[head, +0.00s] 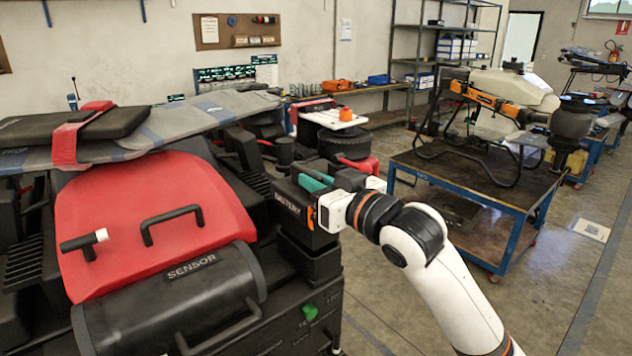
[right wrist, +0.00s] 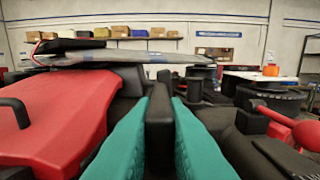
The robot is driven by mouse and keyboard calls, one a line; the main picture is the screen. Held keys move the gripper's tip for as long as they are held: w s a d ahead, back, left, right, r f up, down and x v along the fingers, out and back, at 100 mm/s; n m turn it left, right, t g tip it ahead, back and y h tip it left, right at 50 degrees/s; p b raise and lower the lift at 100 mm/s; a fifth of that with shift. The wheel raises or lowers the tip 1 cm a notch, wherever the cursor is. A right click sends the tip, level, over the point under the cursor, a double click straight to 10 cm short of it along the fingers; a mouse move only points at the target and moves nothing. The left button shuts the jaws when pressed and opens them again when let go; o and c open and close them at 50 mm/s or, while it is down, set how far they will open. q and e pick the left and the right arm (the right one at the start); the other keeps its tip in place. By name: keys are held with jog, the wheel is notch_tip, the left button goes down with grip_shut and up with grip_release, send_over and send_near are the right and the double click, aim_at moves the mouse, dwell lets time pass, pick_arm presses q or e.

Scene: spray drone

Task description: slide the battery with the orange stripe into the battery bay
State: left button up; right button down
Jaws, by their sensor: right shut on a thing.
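The black battery (head: 288,204), lettered BATTERY, has an orange stripe (head: 311,217) at its near right edge. It is at the right side of the big drone (head: 150,220) in the head view. My right gripper (head: 316,180) comes from the right, its teal fingers over the battery's top. In the right wrist view its pads (right wrist: 160,105) close on both sides of an upright black bar, the battery's grip (right wrist: 160,130). A black block (head: 312,262) shows just below the battery; I cannot tell whether they touch. The opening of the battery bay is not clearly visible. My left gripper is not in view.
The drone's red cover (head: 130,240) with black handles and its SENSOR cylinder (head: 185,290) stand to the left. A blue-framed cart (head: 480,185) with a frame on top stands to the right. Red-and-black drone parts (right wrist: 285,130) lie close right of the fingers. Floor is clear between drone and cart.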

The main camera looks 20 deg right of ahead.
jog(key=shift+r+p, duration=0.25)
jog(key=shift+p, duration=0.05)
jog(key=shift+f+b, duration=1.75)
jog(key=shift+f, duration=1.3)
jog(key=c, duration=1.4)
grip_release()
jog(key=shift+s, duration=0.15)
jog(key=shift+o, duration=0.2)
jog(key=shift+f, duration=0.3)
jog(key=p+v, duration=1)
jog(key=v, duration=0.2)
jog(key=shift+r, duration=0.3)
